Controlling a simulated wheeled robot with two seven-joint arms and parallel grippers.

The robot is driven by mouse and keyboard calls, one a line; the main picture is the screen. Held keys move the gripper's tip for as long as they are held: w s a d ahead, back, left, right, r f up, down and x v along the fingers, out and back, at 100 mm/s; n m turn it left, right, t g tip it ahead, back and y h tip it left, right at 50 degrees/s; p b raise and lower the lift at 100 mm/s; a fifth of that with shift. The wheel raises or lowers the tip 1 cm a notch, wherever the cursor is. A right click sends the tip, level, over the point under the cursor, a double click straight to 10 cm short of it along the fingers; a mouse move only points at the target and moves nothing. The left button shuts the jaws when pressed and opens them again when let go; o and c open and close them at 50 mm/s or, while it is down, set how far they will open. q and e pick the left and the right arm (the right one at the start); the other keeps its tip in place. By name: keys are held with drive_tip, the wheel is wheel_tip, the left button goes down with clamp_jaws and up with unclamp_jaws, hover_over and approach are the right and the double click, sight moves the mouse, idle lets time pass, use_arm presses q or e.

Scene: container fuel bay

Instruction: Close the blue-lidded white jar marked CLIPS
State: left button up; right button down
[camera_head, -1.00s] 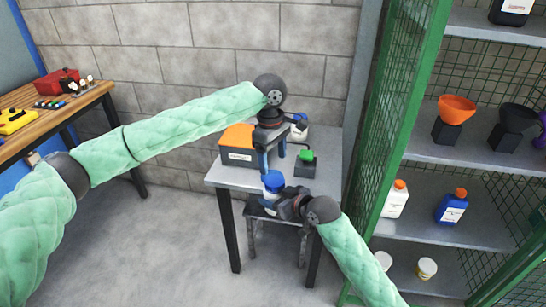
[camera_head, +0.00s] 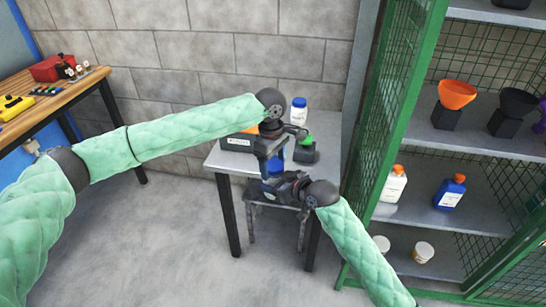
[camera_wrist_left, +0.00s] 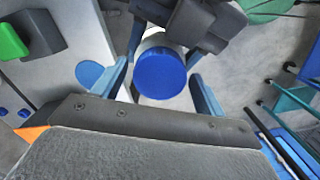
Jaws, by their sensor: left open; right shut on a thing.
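A white jar with a blue lid (camera_wrist_left: 160,72) is below my left gripper in the left wrist view. Its lid also shows in the head view (camera_head: 277,164), partly hidden by my left gripper. No marking is readable, and I cannot tell how tightly the lid sits. My left gripper (camera_head: 268,166) points down with its blue fingers apart, one on each side of the lid; contact is unclear. My right gripper (camera_head: 283,186) comes in from the right, lower down, shut on the jar's body. Its dark body shows beside the jar in the left wrist view (camera_wrist_left: 200,22).
The small grey table (camera_head: 226,160) holds an orange-topped box (camera_head: 238,143), a green-topped black block (camera_head: 305,150) and another blue-capped white container (camera_head: 299,109). A green mesh cabinet (camera_head: 382,110) stands close on the right. Open floor lies in front.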

use_arm(q)
drive_tip(key=c, duration=1)
drive_tip(key=shift+f, duration=0.1)
